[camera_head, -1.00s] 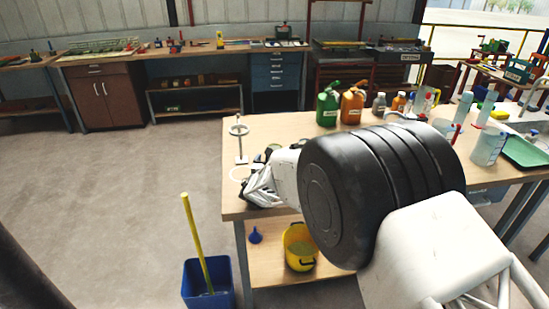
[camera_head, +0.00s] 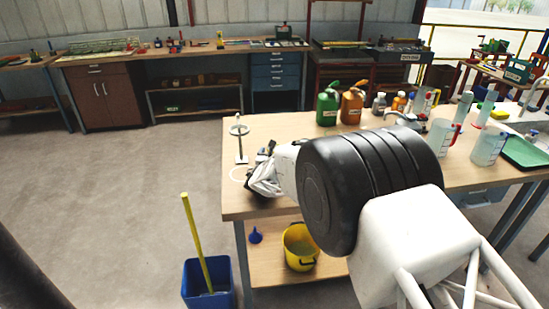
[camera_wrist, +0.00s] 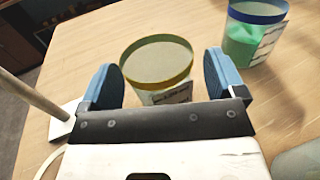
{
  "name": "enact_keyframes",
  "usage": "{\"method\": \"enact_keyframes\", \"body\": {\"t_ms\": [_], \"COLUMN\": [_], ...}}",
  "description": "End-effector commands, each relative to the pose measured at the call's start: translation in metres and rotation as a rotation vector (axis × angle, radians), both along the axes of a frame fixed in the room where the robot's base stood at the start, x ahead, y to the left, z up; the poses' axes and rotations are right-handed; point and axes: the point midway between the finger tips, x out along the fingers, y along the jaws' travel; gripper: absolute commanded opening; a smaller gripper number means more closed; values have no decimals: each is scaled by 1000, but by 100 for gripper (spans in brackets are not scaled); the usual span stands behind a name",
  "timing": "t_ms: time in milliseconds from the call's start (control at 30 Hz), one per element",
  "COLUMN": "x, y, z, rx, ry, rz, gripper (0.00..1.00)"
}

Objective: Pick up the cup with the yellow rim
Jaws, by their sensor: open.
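The cup with the yellow rim (camera_wrist: 157,80) stands upright on the wooden table in the wrist view. It has a pale label on its front, and its lower part is partly hidden by my gripper. My gripper (camera_wrist: 163,80) is open, with one blue fingertip on each side of the cup and visible gaps between. In the head view my gripper (camera_head: 264,180) is over the near left part of the table, and my arm hides the cup there.
A cup with a blue rim (camera_wrist: 252,30) and green contents stands to the right. A ring stand (camera_head: 240,142) is close on the left. Green (camera_head: 328,106) and orange (camera_head: 352,104) jugs stand farther back. Bare tabletop (camera_wrist: 85,50) lies beyond the cup.

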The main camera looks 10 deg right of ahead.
Motion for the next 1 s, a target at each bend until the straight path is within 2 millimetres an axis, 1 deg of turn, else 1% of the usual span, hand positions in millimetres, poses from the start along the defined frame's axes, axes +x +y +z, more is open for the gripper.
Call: {"method": "enact_keyframes", "body": {"t_ms": [500, 833, 867, 1000], "x": [0, 0, 0, 0], "y": [0, 0, 0, 0], "z": [0, 0, 0, 0], "rx": [0, 0, 0, 0], "ry": [0, 0, 0, 0], "rz": [0, 0, 0, 1], "gripper": [88, 38, 36, 36]}}
